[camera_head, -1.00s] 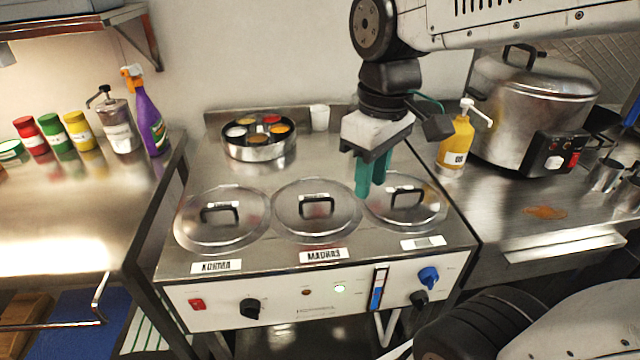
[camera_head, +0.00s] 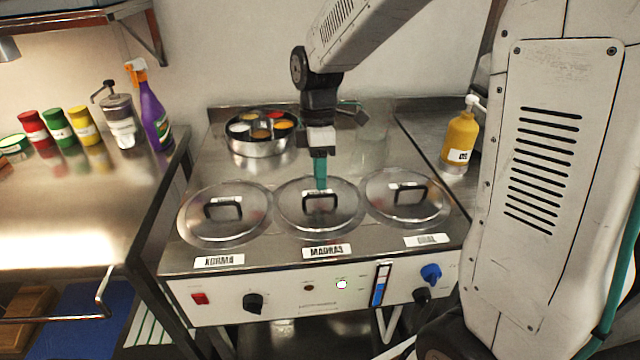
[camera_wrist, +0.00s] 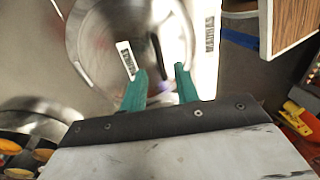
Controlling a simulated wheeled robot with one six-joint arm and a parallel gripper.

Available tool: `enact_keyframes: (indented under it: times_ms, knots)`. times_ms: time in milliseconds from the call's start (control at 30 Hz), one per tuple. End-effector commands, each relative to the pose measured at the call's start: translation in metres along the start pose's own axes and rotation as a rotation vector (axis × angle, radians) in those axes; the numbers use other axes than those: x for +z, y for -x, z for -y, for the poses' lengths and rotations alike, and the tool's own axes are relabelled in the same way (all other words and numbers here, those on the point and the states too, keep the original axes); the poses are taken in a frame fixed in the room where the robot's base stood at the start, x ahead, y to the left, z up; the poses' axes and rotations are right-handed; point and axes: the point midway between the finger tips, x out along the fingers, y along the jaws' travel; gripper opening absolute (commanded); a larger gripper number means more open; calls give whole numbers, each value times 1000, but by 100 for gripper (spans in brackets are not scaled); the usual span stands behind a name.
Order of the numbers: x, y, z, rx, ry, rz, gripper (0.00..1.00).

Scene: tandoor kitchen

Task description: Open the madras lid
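The madras lid (camera_head: 290,208) is a round steel lid with a black handle (camera_head: 320,208), lying flat on the middle well behind the MADRAS label (camera_head: 327,251). My gripper (camera_head: 320,187) has green fingers pointing down at the handle's back side. In the wrist view the fingers (camera_wrist: 160,85) are apart with nothing held between them. The lid (camera_wrist: 95,45) shows there beyond the fingertips, with the dark, blurred handle (camera_wrist: 156,50) in line with the gap. I cannot tell whether the fingers touch the handle.
The korma lid (camera_head: 190,220) lies left and the dal lid (camera_head: 432,205) right, both close by. A round spice tin (camera_head: 258,149) stands behind. A yellow oil bottle (camera_head: 460,140) stands at right. Knobs (camera_head: 253,303) line the front panel.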

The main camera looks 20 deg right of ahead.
Motion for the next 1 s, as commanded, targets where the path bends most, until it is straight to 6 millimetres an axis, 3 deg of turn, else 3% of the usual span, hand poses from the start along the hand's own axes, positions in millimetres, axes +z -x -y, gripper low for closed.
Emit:
enact_keyframes:
  times_ms: [200, 533, 633, 667, 1000]
  knots:
    - [0, -25, 0, -1, -1, 0, 31]
    - [0, -29, 0, 0, -1, 0, 31]
    - [0, -29, 0, 0, -1, 0, 3]
    - [0, -29, 0, 0, -1, 0, 0]
    - [-8, -26, 1, -22, 12, 3, 0]
